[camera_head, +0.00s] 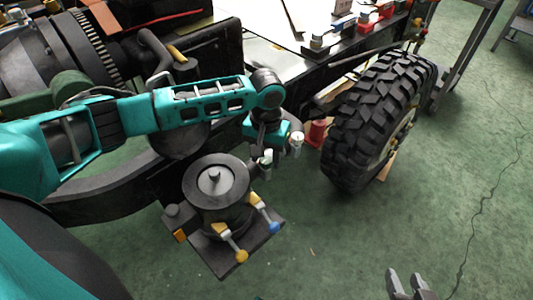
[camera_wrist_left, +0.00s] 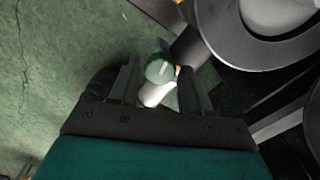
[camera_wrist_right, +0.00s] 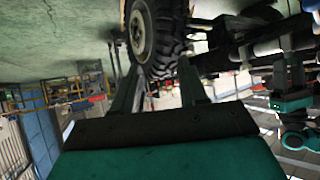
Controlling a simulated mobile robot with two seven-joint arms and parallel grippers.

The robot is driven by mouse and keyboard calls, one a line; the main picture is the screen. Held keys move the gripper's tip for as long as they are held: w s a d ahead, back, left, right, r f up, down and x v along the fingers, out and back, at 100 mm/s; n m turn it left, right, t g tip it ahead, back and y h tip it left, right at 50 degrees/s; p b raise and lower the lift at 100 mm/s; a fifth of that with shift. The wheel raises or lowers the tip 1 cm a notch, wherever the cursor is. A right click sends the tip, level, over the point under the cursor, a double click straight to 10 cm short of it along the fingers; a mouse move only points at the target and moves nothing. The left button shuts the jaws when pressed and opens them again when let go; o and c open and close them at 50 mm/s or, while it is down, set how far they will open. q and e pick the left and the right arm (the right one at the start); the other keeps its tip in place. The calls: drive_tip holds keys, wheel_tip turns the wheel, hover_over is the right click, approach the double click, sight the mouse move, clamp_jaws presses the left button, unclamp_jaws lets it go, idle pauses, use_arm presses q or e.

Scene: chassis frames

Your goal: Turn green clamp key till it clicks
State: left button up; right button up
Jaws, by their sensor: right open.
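A dark clamp fixture with a round disc (camera_head: 235,178) stands on a square plate at lower centre. In the left wrist view, a clamp key with a green cap and white body (camera_wrist_left: 155,92) lies between the spread fingers of my left gripper (camera_wrist_left: 158,80), with a small gap on its left side. In the head view, my left gripper (camera_head: 257,153) points down behind the fixture, beside a small pale key (camera_head: 266,158); its fingers are partly hidden. My right gripper (camera_head: 408,284) is open and empty at the bottom right.
A yellow-tipped key (camera_head: 241,255) and a blue-tipped key (camera_head: 273,227) sit on the fixture's front side. A white-topped item (camera_head: 296,142) and a red item (camera_head: 317,131) stand near the big tyre (camera_head: 368,120).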

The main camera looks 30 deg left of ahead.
use_arm(q)
drive_tip(key=c, duration=0.8)
drive_tip(key=shift+o, duration=0.2)
drive_tip(key=p, duration=0.2)
drive_tip(key=shift+r+m+p, duration=0.3)
drive_tip(key=shift+m+p, duration=0.1)
drive_tip(key=shift+r+p, duration=0.1)
drive_tip(key=shift+p, duration=0.55)
drive_tip(key=shift+m+p, duration=0.5)
drive_tip(key=shift+p, duration=0.25)
drive_tip(key=shift+m+p, duration=0.8)
drive_tip(key=shift+p, duration=0.35)
drive_tip(key=shift+d+m+p, duration=0.1)
drive_tip(key=shift+m+p, duration=0.35)
drive_tip(key=shift+m, duration=0.05)
drive_tip(key=m+p, duration=0.2)
drive_tip(key=m, duration=0.1)
drive_tip(key=shift+f, duration=0.25)
drive_tip(key=shift+f+m+p, duration=0.1)
drive_tip(key=shift+m+p, duration=0.7)
drive_tip(key=shift+m, duration=1.3)
use_arm(e)
wheel_tip(320, 180, up, 8)
drive_tip(key=s+d+h, duration=0.1)
drive_tip(key=d, duration=0.2)
drive_tip(key=shift+s, duration=0.3)
